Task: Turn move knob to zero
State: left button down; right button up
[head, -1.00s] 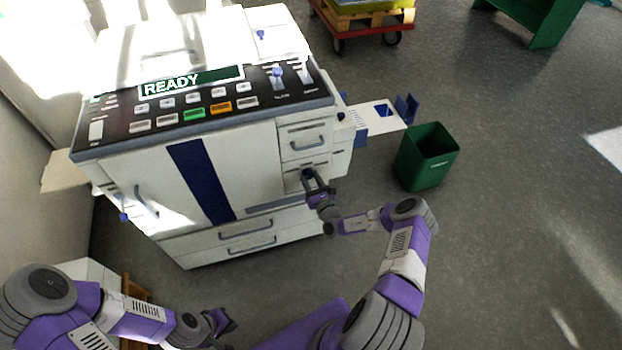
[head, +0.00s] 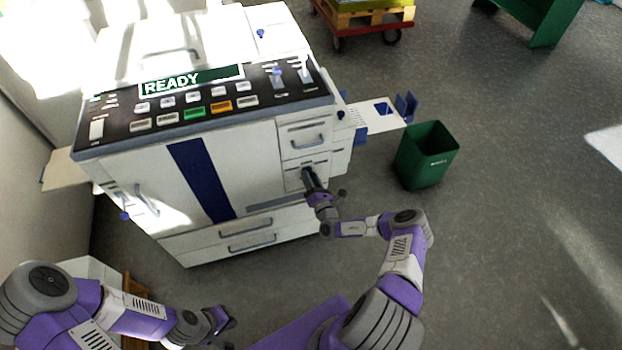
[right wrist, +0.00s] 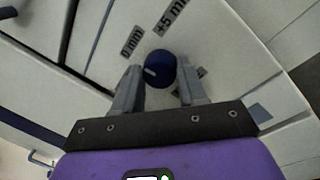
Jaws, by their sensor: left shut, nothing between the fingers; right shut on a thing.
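The round dark blue knob (right wrist: 160,68) is on the machine's pale front panel in the right wrist view. A light pointer mark shows on its lower left side. A "0 mm" label (right wrist: 131,41) is up and left of it, and a "+5 mm" label (right wrist: 170,17) is above it. Another label to the lower right is partly hidden by a finger. My right gripper (head: 307,176) is shut on the knob, one finger on each side. My left gripper (head: 224,320) is shut and empty, low in the head view, away from the machine.
The large white machine (head: 265,160) has a "READY" display (head: 190,80) and a button panel on top. A drawer with a grey handle (head: 307,140) is just above my right gripper. A green bin (head: 427,160) stands to the right. Open floor lies in front.

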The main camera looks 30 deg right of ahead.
dwell(0.5)
jog(key=o, duration=1.1)
jog(key=shift+c, duration=0.2)
jog(key=shift+s, duration=0.1)
jog(key=p+v, duration=0.2)
jog(key=v, duration=0.5)
jog(key=shift+s, duration=0.25)
jog(key=shift+a, duration=0.15)
